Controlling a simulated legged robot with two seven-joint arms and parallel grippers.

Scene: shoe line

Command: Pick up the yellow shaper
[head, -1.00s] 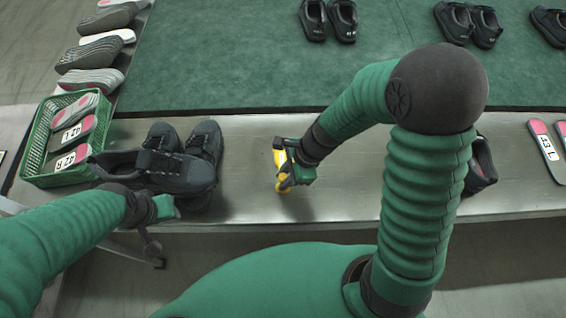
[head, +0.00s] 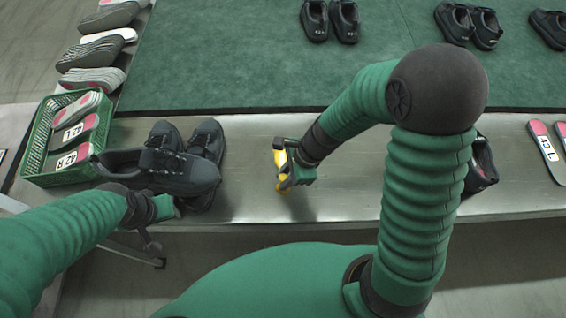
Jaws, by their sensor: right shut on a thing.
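The yellow shaper (head: 280,160) is at the middle of the metal bench ledge (head: 345,190). My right gripper (head: 284,181) is shut on the yellow shaper; the fingers partly hide it. A shadow lies on the ledge below it, and I cannot tell how far it is off the metal. My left gripper (head: 170,208) is at the front edge of the ledge, beside the dark shoes (head: 165,168). Its fingertips are too small and covered for me to tell whether they are open.
A green crate (head: 38,143) with labelled insoles stands at the left. Soles line the left edge of the green mat (head: 230,60). Black shoes stand on the mat at the back. A dark shoe (head: 483,165) and insoles (head: 545,140) lie at the right. The ledge around the shaper is clear.

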